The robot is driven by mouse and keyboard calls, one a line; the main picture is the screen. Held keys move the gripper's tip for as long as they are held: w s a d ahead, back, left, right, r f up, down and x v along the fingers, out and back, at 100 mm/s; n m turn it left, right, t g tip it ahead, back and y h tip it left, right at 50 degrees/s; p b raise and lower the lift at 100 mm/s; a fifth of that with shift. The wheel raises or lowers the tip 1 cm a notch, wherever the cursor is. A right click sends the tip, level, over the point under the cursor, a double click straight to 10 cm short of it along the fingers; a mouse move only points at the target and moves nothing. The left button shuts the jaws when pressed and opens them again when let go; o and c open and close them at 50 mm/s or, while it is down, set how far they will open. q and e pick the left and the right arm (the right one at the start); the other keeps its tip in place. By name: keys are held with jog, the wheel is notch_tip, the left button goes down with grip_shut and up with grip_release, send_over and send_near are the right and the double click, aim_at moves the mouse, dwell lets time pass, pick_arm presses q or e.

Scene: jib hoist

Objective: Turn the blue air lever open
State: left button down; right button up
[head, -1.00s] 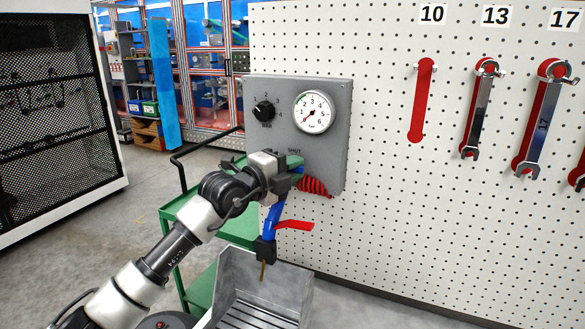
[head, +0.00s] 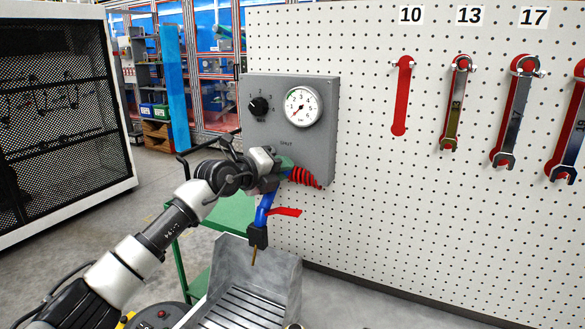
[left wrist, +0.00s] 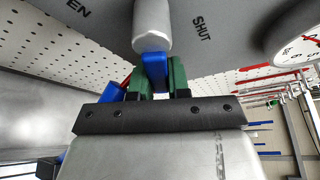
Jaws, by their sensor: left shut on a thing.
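The blue air lever (left wrist: 154,72) shows in the left wrist view between the green fingers of my left gripper (left wrist: 160,78), which is shut on it. A grey rounded hub (left wrist: 152,25) is at the lever's far end. The lever lies between the letters "EN" on the left and the word SHUT (left wrist: 202,27) on the right. In the head view my left gripper (head: 283,165) is at the lower part of the grey panel (head: 316,150), just below SHUT, and hides most of the lever. My right gripper is not in view.
The panel carries a gauge (head: 302,106) and a black knob (head: 259,106). A red coiled hose (head: 304,177) and a blue air gun (head: 264,208) with a red trigger hang close to my gripper. Below is a grey metal bin (head: 275,262). Wrenches hang on the pegboard (head: 380,210) at right.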

pick_arm(q)
jog(key=shift+f+m+y, duration=0.2)
jog(key=shift+m+y, duration=0.1)
jog(key=shift+m, duration=0.1)
jog(key=shift+w+a+f+m+y, duration=0.1)
jog(key=shift+a+f+m+y, duration=0.25)
jog(key=shift+m, duration=0.45)
jog(key=a+m+y+b, duration=0.1)
jog(key=m+b, duration=0.1)
jog(key=w+a+f+m+y+b, duration=0.1)
jog(key=m+y+b, duration=0.1)
jog(key=b, duration=0.1)
jog(key=a+f+m+y+b, duration=0.1)
jog(key=m+b, duration=0.1)
jog(key=shift+w+a+m+t+y+b, duration=0.2)
jog(key=shift+w+m+t+y+b, duration=0.05)
jog(key=shift+m+t+b, duration=0.1)
jog(key=shift+a, duration=0.1)
jog(key=c, duration=1.1)
grip_release()
